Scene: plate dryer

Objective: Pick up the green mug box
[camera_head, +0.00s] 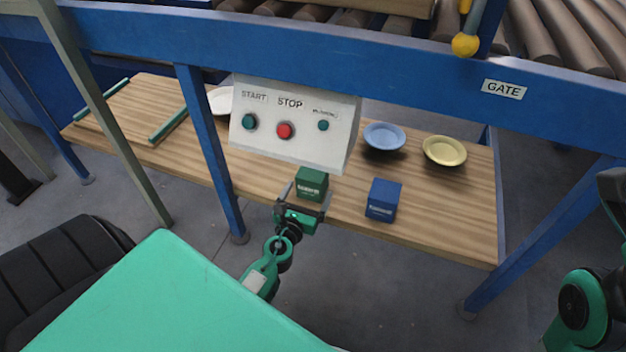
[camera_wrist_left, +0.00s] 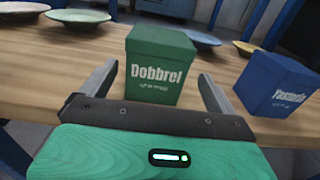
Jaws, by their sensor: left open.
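The green mug box (camera_head: 311,182) stands on the wooden shelf near its front edge. In the left wrist view the green mug box (camera_wrist_left: 160,68) shows pale lettering on its front. My left gripper (camera_head: 308,192) is open, with one finger on each side of the box's near part. In the left wrist view the left gripper (camera_wrist_left: 155,85) has visible gaps between its fingers and the box. My right gripper is not clearly in view; only part of my right arm shows at the right edge.
A blue box (camera_head: 383,200) stands to the right of the green one. A blue plate (camera_head: 384,137) and a yellow plate (camera_head: 444,151) lie farther back. The control panel (camera_head: 294,125) hangs above the shelf (camera_head: 450,220), and a blue post (camera_head: 209,150) stands to the left.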

